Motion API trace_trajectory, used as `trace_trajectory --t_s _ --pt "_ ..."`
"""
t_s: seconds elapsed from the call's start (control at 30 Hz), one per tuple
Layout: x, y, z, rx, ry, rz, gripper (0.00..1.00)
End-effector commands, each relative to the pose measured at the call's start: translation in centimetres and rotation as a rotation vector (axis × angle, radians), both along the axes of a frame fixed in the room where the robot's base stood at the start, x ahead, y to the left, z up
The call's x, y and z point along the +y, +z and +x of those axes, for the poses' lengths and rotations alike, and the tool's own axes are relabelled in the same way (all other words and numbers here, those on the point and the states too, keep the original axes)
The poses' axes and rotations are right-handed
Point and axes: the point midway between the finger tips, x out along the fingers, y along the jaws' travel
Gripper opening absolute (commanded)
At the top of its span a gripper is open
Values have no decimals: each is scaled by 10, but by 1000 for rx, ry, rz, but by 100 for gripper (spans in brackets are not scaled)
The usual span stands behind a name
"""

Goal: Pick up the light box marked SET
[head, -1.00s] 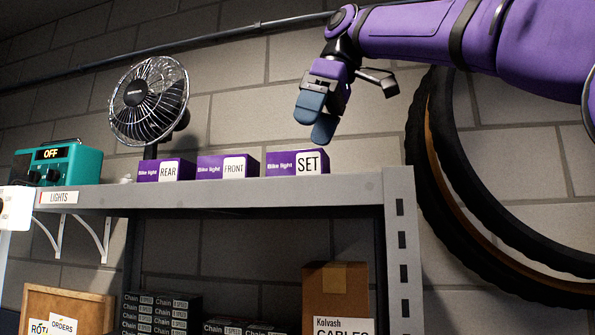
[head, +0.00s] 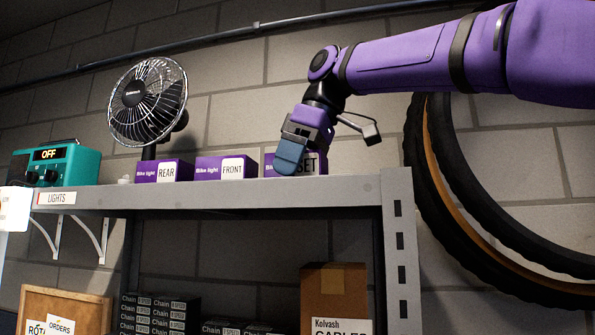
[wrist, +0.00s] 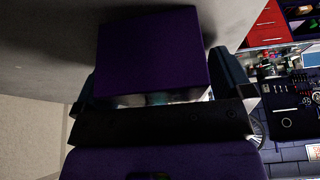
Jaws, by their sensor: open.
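The light box marked SET (head: 312,163) is purple with a white label and sits on the top shelf (head: 230,191), rightmost of three boxes. My gripper (head: 288,155) is in front of it in the head view and hides its middle; "ET" of the label shows. In the wrist view, the purple box (wrist: 150,52) lies between the two open fingers (wrist: 160,88), one on each side. I cannot tell whether a finger touches it. The REAR box (head: 165,171) and the FRONT box (head: 226,168) stand to its left.
A fan (head: 148,103) and a teal radio (head: 55,165) marked OFF stand on the shelf's left. Tires (head: 450,180) hang on the wall at right. Chain boxes (head: 160,315) and a cardboard box (head: 334,292) are below. Bare shelf lies right of the SET box.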

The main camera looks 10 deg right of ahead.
Motion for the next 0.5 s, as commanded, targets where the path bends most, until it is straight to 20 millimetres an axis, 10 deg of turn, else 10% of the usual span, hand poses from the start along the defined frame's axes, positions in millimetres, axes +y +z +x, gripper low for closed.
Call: trace_trajectory --t_s 0.27,0.5 --pt "0 0 0 0 0 0 45" --pt "0 0 0 0 0 0 42"
